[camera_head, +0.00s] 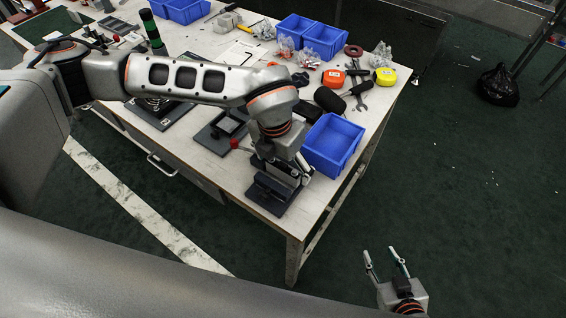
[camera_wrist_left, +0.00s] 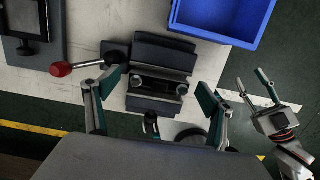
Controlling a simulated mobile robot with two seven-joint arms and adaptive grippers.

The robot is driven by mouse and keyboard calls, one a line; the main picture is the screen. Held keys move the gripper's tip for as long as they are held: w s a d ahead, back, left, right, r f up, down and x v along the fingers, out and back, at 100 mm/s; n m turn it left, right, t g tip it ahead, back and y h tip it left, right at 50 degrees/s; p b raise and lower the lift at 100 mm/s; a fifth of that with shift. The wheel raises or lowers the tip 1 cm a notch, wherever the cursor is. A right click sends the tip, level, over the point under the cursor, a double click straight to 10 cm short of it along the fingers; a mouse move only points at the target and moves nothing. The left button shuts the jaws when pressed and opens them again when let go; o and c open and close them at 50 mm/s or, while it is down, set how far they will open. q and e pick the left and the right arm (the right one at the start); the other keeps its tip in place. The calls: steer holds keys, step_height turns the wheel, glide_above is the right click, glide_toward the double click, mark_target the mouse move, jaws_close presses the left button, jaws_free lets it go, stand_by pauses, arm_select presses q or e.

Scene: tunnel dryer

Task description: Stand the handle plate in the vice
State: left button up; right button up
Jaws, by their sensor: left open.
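The dark grey vice (camera_head: 270,197) stands at the table's near corner. In the left wrist view the vice (camera_wrist_left: 165,48) lies between my left fingers. A dark narrow piece with two round silver ends (camera_wrist_left: 160,87) sits between its jaws; it may be the handle plate or part of the vice, I cannot tell which. My left gripper (camera_head: 283,172) is over the vice, its fingers apart on either side in the wrist view (camera_wrist_left: 153,100), with nothing seen held. My right gripper (camera_head: 385,256) is open and empty beyond the table edge; it also shows in the wrist view (camera_wrist_left: 253,85).
A blue bin (camera_head: 333,145) stands just right of the vice. A dark fixture (camera_head: 220,132) and a red-knobbed lever (camera_head: 234,143) are to its left. Wrenches (camera_head: 358,95), tape measures (camera_head: 384,76) and more blue bins (camera_head: 325,40) lie farther back. The floor at right is mostly clear.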

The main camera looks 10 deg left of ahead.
arm_select(q)
steer(key=shift+r, duration=0.3)
step_height(320, 180, up, 12)
steer(key=s, duration=0.1)
steer(key=shift+s+a+f, duration=0.2)
steer(key=shift+s+a, duration=0.15)
steer(key=shift+f, duration=0.1)
